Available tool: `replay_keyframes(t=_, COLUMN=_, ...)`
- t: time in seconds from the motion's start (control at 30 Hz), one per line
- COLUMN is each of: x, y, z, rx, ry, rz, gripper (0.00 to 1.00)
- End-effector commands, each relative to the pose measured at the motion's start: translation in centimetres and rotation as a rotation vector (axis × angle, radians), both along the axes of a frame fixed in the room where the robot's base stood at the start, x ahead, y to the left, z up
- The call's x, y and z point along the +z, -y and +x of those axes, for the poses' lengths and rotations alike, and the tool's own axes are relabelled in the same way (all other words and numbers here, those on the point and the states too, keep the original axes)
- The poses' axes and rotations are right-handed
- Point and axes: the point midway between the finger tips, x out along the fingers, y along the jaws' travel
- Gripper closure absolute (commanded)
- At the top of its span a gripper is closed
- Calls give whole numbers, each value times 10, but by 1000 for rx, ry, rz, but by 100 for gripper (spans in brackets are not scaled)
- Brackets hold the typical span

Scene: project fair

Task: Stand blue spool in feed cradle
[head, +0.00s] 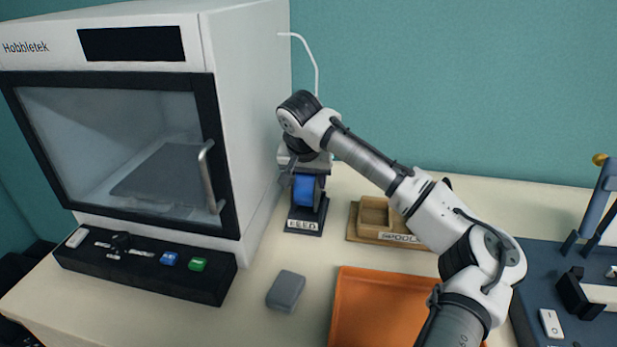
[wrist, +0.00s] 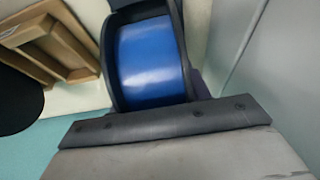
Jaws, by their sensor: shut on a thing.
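The blue spool (head: 304,190) has a blue winding between dark rims. It is upright at the feed cradle (head: 305,225), a dark stand labelled FEED beside the printer. The spool also fills the upper middle of the wrist view (wrist: 150,60). My gripper (head: 304,173) comes down from above and is shut on the spool. The cradle's sides are hard to tell from the spool's dark rims, and I cannot tell whether the spool rests on the cradle's base.
The large white printer (head: 246,120) stands close on the left. A wooden spool holder (head: 363,222) is right of the cradle. An orange tray (head: 365,300) and a grey block (head: 286,290) are in front. A dark blue mat (head: 530,290) with parts lies at right.

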Motion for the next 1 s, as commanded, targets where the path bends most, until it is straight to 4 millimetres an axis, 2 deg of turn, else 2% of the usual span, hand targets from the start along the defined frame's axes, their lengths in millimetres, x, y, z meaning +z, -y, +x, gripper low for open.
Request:
replay_keyframes(t=0.57, x=-11, y=0, z=0, rx=0, ry=1, rz=1, gripper=87)
replay_keyframes(t=0.6, x=-12, y=0, z=0, rx=0, ry=0, rz=1, gripper=49)
replay_keyframes(t=0.7, x=-12, y=0, z=0, rx=0, ry=0, rz=1, gripper=36)
replay_keyframes(t=0.77, x=-11, y=0, z=0, rx=0, ry=0, rz=1, gripper=31)
replay_keyframes(t=1.0, x=-11, y=0, z=0, rx=0, ry=0, rz=0, gripper=31)
